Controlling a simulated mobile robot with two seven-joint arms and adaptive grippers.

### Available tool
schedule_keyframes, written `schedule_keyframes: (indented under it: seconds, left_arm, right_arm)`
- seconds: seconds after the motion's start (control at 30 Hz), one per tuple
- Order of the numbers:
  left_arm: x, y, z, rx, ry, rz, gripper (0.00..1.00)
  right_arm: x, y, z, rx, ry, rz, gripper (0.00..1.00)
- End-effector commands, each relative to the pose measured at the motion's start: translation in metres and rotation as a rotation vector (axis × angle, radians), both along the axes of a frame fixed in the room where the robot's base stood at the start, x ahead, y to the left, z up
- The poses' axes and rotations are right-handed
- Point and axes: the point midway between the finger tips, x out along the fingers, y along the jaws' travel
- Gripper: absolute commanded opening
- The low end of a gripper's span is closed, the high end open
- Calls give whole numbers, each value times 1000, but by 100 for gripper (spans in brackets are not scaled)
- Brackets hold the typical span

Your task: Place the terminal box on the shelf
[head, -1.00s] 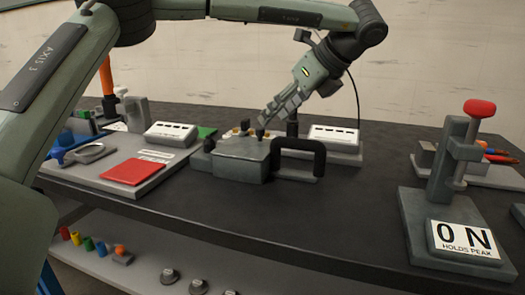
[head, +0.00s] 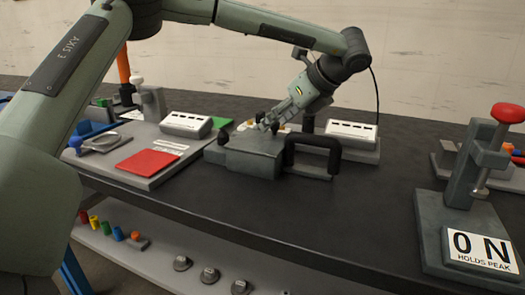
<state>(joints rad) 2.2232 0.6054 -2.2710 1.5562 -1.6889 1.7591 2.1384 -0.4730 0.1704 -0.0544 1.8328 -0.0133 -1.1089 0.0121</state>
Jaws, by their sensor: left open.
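A grey box (head: 252,158), which looks like the terminal box, sits on the dark tabletop near the middle of the head view. Dark knobs stand at its left and back edges. My left gripper (head: 270,122) comes down from the upper right over the back of the box. Its fingers are open and at or just above the top of the box; I cannot tell whether they touch it. The shelf (head: 150,262) lies below the tabletop at lower left. My right gripper is not in view.
A black handle-shaped frame (head: 313,142) stands close to the right of the box. A grey board with a red pad (head: 147,162) lies to the left. A clamp with a red knob (head: 507,113) stands at far right. The shelf holds coloured pegs (head: 104,228) and several round grey pieces.

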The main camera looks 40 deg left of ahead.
Motion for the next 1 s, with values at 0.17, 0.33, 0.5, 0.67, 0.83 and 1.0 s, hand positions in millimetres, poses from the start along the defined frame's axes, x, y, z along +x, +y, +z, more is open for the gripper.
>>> schedule_keyframes:
  seconds: [0.17, 0.33, 0.5, 0.67, 0.83, 1.0]
  left_arm:
    - [0, 0, 0, 0, 0, 0, 29]
    - [0, 0, 0, 0, 0, 0, 8]
    - [0, 0, 1, 0, 0, 0, 0]
    - [0, 0, 1, 0, 0, 0, 0]
    - [0, 0, 3, 3, -3, 0, 0]
    - [0, 0, 4, 2, -3, 0, 0]
  right_arm:
    - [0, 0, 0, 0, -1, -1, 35]
    - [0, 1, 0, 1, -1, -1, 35]
    - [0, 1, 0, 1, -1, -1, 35]
    - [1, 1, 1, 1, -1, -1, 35]
    - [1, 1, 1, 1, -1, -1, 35]
    - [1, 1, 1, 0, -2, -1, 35]
